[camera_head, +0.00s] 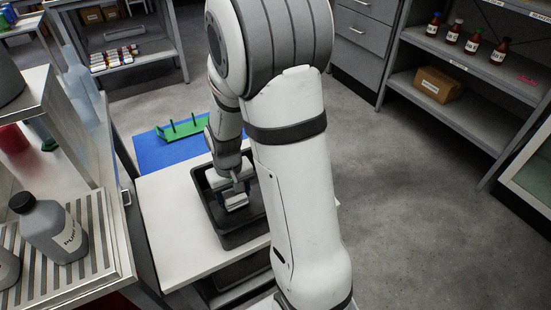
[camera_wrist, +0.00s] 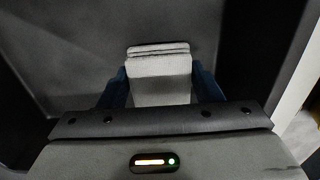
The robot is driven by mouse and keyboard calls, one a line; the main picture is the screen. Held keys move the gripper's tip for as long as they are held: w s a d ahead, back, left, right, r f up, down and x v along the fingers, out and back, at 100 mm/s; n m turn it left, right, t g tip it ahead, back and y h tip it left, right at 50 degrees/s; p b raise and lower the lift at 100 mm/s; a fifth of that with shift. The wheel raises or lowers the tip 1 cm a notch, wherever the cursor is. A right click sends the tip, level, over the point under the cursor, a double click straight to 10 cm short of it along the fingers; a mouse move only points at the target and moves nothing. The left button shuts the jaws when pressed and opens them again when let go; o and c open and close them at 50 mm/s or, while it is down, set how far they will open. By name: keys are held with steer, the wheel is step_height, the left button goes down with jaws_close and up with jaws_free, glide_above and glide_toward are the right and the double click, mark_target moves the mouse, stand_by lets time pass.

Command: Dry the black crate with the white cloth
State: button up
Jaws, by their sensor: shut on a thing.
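The black crate (camera_head: 243,236) stands on a white table, and my arm hides part of its right side. My gripper (camera_head: 236,202) is down inside the crate, shut on the folded white cloth (camera_head: 236,199). In the wrist view the cloth (camera_wrist: 160,72) sits between the two dark blue fingers of my gripper (camera_wrist: 160,88), with the dark crate inside (camera_wrist: 60,50) around it. I cannot tell whether the cloth touches the crate floor.
A blue mat (camera_head: 150,152) with a green rack (camera_head: 182,129) lies behind the crate. A grey bottle (camera_head: 50,228) stands on a slatted metal shelf at the left. The white table (camera_head: 165,230) is bare left of the crate. Shelves with brown bottles (camera_head: 473,45) stand at right.

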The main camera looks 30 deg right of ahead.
steer(key=shift+d+r+p, duration=0.1)
steer(key=shift+r+p, duration=2.05)
steer(key=shift+r, duration=0.9)
